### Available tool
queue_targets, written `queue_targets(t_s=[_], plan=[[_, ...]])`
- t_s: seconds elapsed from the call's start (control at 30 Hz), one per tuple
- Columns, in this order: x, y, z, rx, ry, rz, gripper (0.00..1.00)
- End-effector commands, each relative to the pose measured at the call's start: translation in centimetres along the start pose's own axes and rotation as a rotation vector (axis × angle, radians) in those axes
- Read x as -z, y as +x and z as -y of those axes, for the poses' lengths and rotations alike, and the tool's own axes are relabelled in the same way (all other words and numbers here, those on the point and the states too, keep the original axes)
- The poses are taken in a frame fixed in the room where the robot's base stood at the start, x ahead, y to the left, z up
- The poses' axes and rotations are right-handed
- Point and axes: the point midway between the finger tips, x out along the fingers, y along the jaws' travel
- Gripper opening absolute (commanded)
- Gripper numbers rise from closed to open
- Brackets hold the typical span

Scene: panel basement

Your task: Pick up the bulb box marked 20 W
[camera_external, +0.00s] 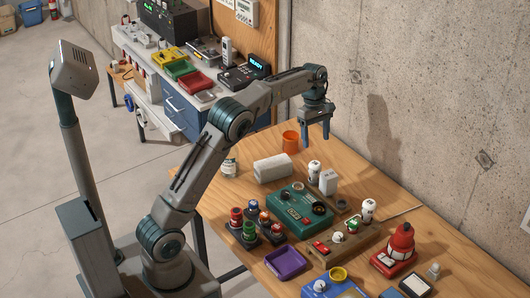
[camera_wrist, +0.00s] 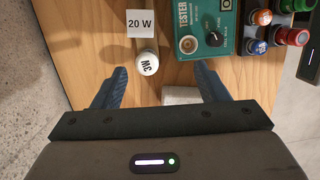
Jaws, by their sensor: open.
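The bulb box marked 20 W (camera_wrist: 140,23) is white and faces up near the top of the wrist view. In the external view a small white box (camera_external: 329,184) stands on the table behind the green tester; its label is not legible there. A white cylinder marked 3W (camera_wrist: 147,62) is just below the box in the wrist view; it shows beside it in the external view (camera_external: 314,170). My gripper (camera_external: 317,140) hangs above the table with blue fingers apart and empty. In the wrist view the 20 W box lies beyond the fingertips (camera_wrist: 160,68).
The green tester (camera_wrist: 208,27) is right of the box in the wrist view, with coloured cylinders beyond. A white block (camera_external: 273,167) and an orange cup (camera_external: 290,142) are nearby on the table (camera_external: 440,250). A concrete wall (camera_external: 430,100) runs behind.

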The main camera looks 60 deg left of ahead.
Motion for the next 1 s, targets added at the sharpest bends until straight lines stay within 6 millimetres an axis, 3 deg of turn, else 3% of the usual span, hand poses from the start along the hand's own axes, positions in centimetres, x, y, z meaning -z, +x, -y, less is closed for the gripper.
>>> queue_targets(t_s=[0.03,0.23,0.3,0.4,1.0], plan=[[-2.0,-0.5,-0.7,-0.005,0.039,-0.053,0.67],[-7.0,-1.5,-2.4,-0.037,0.134,-0.212,0.67],[-5.7,1.0,-2.3,-0.029,0.12,-0.202,0.67],[-5.3,2.8,-2.4,-0.03,0.118,-0.2,0.67],[-3.6,11.7,-2.9,-0.031,0.12,-0.196,0.67]])
